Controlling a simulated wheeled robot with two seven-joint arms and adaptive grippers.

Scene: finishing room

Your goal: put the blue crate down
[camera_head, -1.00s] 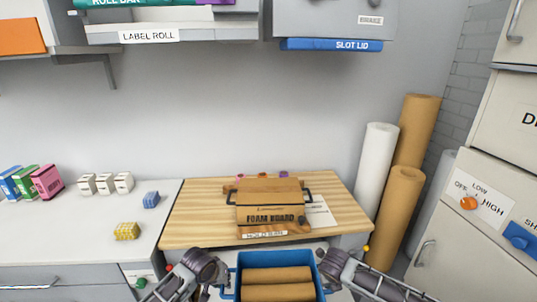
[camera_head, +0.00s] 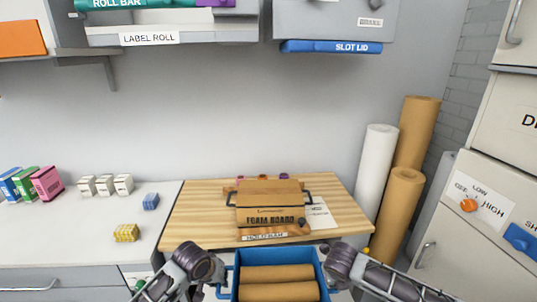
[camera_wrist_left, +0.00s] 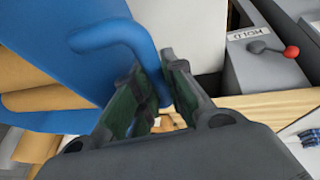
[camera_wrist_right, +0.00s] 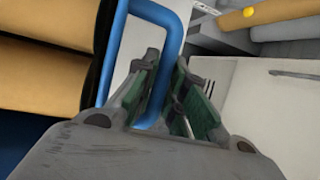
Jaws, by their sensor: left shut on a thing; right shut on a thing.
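The blue crate (camera_head: 275,257) is at the bottom centre of the head view, in front of the wooden bench top. Brown rolls (camera_head: 278,291) lie in it. My left gripper (camera_head: 221,285) is at its left side. In the left wrist view its fingers (camera_wrist_left: 155,85) are shut on a blue handle (camera_wrist_left: 122,35) beside the crate wall (camera_wrist_left: 50,50). My right gripper (camera_head: 328,280) is at the right side. In the right wrist view its fingers (camera_wrist_right: 167,75) are shut on the other handle (camera_wrist_right: 172,42). The crate's underside is out of view.
The wooden bench top (camera_head: 190,215) holds a foam board box (camera_head: 270,198) and a paper sheet. Tall rolls (camera_head: 399,212) and a cabinet (camera_head: 480,220) stand at right.

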